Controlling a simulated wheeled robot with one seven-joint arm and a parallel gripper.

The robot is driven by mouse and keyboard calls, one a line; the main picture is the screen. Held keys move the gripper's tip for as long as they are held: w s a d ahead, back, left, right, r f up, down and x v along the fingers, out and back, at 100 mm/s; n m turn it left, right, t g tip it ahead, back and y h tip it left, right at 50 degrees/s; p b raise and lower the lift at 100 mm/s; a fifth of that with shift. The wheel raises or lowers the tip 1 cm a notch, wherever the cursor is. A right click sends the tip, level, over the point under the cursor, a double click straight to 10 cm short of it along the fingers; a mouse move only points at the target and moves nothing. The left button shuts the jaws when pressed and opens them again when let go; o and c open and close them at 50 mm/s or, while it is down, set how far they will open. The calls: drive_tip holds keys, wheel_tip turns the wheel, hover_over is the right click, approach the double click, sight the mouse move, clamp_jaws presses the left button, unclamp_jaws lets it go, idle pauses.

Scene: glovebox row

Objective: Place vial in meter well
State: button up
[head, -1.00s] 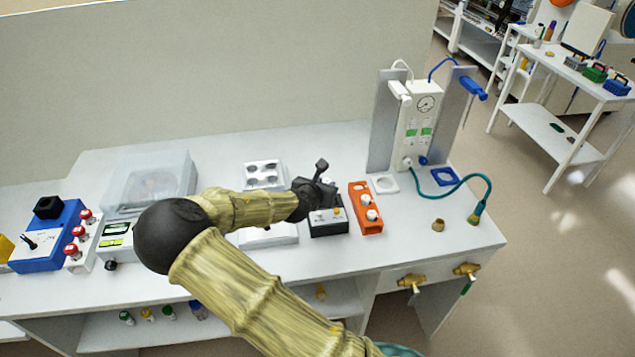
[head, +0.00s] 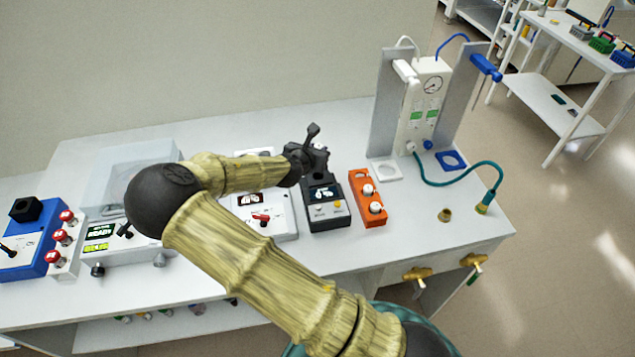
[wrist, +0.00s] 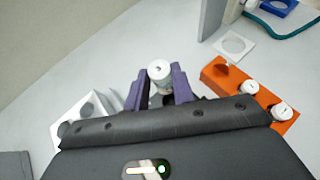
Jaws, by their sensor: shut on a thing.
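The vial (wrist: 160,74), pale with a white cap, stands between the two purple fingers of my gripper (wrist: 160,90) in the wrist view. The gripper is shut on it. In the head view my gripper (head: 312,152) is over the back end of the dark meter (head: 327,213), whose display is lit. The meter's well is hidden by the gripper and vial. I cannot tell whether the vial's lower end is inside the well or above it.
Right of the meter is an orange rack (head: 366,202) with two white-capped vials and an empty hole at its back. A white instrument with a red knob (head: 262,218) is close on the left. A gas stand (head: 423,105) rises at the back right. The bench's front right is mostly clear.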

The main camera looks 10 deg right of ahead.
wheel_tip(320, 180, down, 6)
drive_tip(key=p, duration=0.1)
drive_tip(key=shift+f, duration=0.15)
drive_tip(key=shift+f+p, duration=0.6)
drive_tip(key=shift+f, duration=1.3)
drive_tip(key=shift+f, duration=0.1)
drive_tip(key=o, duration=1)
drive_tip(key=shift+c, duration=0.2)
